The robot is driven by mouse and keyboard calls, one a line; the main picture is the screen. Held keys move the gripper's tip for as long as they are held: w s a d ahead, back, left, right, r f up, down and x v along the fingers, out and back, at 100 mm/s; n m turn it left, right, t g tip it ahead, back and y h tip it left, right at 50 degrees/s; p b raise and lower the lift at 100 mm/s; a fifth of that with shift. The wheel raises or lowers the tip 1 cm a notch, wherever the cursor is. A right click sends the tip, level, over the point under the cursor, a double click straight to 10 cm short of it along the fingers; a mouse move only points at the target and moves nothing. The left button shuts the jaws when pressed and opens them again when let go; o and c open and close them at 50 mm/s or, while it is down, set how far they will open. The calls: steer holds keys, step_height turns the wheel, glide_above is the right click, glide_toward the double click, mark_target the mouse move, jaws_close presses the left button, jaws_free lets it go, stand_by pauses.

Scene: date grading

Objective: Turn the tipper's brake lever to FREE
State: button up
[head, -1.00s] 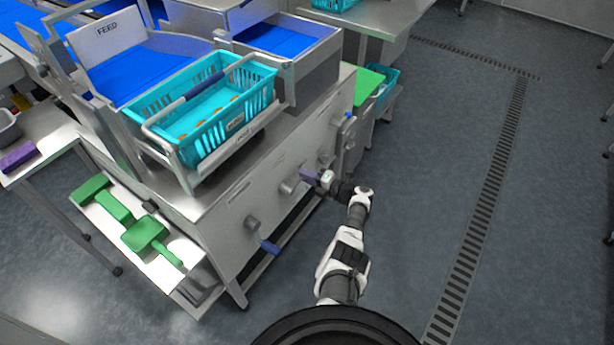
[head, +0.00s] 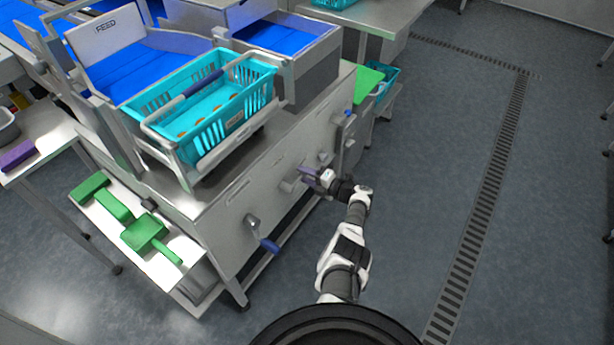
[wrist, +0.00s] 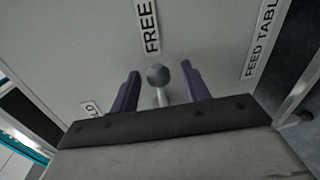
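The tipper is the steel machine with a cradle (head: 186,181) holding a turquoise crate (head: 240,118), which contains a few orange-brown dates. Its brake lever (wrist: 157,73) has a grey ball knob on a thin pale shaft. In the wrist view the knob lies just below the FREE label (wrist: 150,28), and the shaft runs down from it behind my gripper body. My gripper (wrist: 160,88) has its two purple fingers apart, one on each side of the knob, with visible gaps. In the head view my gripper (head: 308,174) is at the machine's front panel and hides the lever.
A partly hidden label (wrist: 90,108) ending in "LD" lies lower left of the lever. A FEED TABLE label (wrist: 262,40) is at right. A crank with a blue handle (head: 270,246) sticks out of the panel. Green tools (head: 145,232) lie on a low shelf. The floor at right is clear.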

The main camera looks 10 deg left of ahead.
steer(key=p+v, duration=0.3)
steer(key=v, duration=1.1)
